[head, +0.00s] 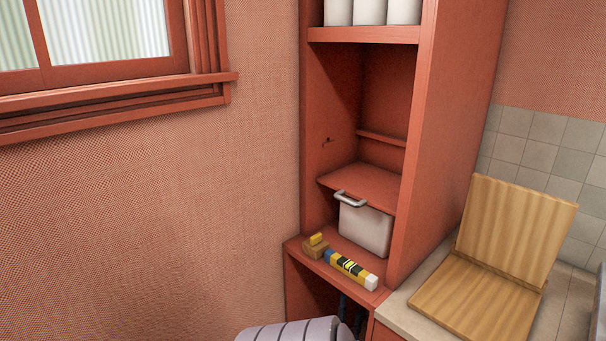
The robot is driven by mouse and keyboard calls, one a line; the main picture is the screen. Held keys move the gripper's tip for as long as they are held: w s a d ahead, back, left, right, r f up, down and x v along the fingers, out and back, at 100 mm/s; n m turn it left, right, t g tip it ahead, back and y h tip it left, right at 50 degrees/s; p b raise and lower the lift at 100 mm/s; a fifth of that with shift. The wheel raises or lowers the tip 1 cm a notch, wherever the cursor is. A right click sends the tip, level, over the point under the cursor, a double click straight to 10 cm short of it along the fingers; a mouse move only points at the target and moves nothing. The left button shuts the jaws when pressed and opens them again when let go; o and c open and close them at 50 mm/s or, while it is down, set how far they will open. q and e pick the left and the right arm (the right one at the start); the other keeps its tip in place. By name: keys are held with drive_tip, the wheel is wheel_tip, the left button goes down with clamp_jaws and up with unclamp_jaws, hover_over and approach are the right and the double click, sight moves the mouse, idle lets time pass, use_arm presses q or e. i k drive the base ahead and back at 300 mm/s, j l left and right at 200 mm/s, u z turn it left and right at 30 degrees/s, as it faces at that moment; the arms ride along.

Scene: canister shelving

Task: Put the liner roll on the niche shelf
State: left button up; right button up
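A pale grey-lilac roll-shaped thing with dark bands (292,331), which looks like the liner roll, shows at the bottom edge. It is mostly cut off, and I cannot tell what supports it. The niche shelf (362,180) is a bare red board inside the tall red cabinet, above a white bin with a metal handle (366,228). Neither of my grippers can be made out.
A ledge below the niche holds a yellow, black and white striped bar (350,268) and small yellow and brown blocks (316,243). White canisters (370,12) stand on the upper shelf. A folded wooden board (490,300) rests on the counter at right.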

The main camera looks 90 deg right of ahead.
sight(377, 189)
drive_tip(key=z, duration=1.05)
drive_tip(key=j+z, duration=0.1)
drive_tip(key=z, duration=2.6)
drive_tip(key=k+z, duration=0.1)
drive_tip(key=z, duration=0.4)
